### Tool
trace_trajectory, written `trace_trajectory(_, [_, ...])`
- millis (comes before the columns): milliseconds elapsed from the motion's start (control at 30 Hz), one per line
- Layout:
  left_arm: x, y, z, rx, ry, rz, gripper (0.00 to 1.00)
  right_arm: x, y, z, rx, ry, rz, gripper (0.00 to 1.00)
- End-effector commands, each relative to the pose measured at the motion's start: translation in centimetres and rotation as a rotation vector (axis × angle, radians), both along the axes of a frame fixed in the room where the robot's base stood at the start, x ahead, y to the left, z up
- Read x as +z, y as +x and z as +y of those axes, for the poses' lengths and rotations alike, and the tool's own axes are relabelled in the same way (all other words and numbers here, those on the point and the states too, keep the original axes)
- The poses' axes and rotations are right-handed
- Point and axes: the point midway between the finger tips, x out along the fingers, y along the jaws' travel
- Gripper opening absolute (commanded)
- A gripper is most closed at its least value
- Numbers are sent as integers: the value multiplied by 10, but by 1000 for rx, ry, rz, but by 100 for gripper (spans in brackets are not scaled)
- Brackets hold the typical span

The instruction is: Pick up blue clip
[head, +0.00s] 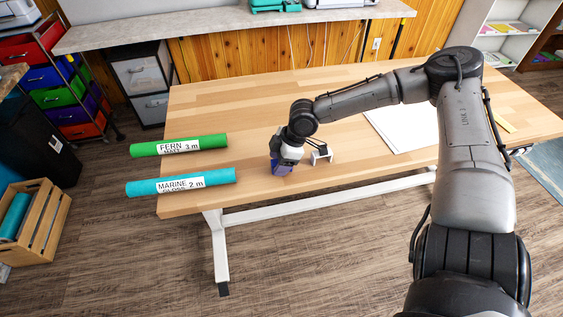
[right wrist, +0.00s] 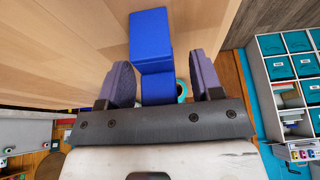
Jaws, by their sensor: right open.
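The blue clip (right wrist: 151,38) shows in the right wrist view as a bright blue blocky piece lying between the two finger pads of my right gripper (right wrist: 160,62). Gaps show on both sides of it, so the open fingers are around it without visibly pressing on it. In the head view my right gripper (head: 282,167) points down at the table's near edge, right of the two rolls. The clip is hard to tell from the purplish fingers there. My left gripper is out of view.
A green FERN roll (head: 179,145) and a teal MARINE roll (head: 180,182) lie at the left of the wooden table (head: 250,105). A white bracket (head: 321,155) stands right of my gripper. White sheets (head: 398,125) lie farther right. A wooden crate (head: 35,225) stands on the floor.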

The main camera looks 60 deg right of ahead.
Motion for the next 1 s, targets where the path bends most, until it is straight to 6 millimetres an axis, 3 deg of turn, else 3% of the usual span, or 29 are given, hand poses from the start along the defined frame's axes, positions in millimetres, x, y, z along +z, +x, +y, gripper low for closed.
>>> trace_trajectory(67, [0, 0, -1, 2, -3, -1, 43, 0, 0, 0, 0, 0, 0, 55])
trace_trajectory(567, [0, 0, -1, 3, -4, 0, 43, 0, 0, 0, 0, 0, 0, 7])
trace_trajectory(1000, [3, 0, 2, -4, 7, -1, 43, 6, 0, 0, 0, 1, -1, 7])
